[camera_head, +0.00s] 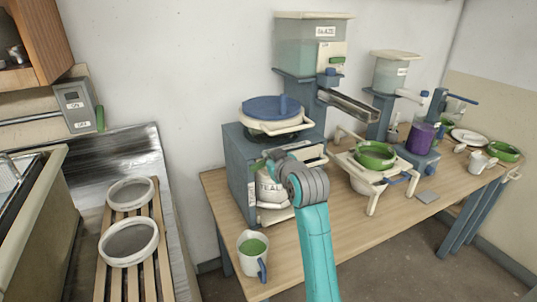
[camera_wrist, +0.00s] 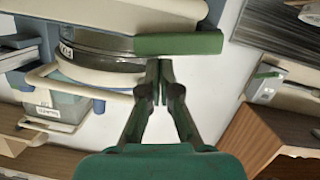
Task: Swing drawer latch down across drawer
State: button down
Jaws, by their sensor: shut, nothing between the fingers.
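My gripper (camera_wrist: 158,66) is shut and empty, with its fingertips together at the edge of a green bar that looks like the latch (camera_wrist: 180,44). I cannot tell whether they touch. The bar lies level across the wrist view, beside a pale bucket (camera_wrist: 100,74) with a dark band. In the head view a bit of green, likely the latch (camera_head: 256,165), shows left of my wrist. My arm hides part of the cabinet front, and I cannot clearly make out the drawer.
A blue-lidded bucket (camera_head: 272,107) sits on the cabinet. A cup with green contents (camera_head: 252,248) stands on the wooden table (camera_head: 350,235) in front. A pale frame with a green bowl (camera_head: 376,155) stands to the right. A slatted rack with pale rings (camera_head: 130,242) is at left.

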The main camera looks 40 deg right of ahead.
jog(key=shift+s+d+f+m+y, duration=0.15)
jog(key=shift+d+f+m+y, duration=0.15)
jog(key=shift+d+f+m, duration=0.3)
jog(key=shift+a, duration=0.1)
jog(key=r, duration=0.4)
jog(key=shift+s, duration=0.3)
jog(key=v, duration=0.9)
jog(key=shift+s, duration=0.25)
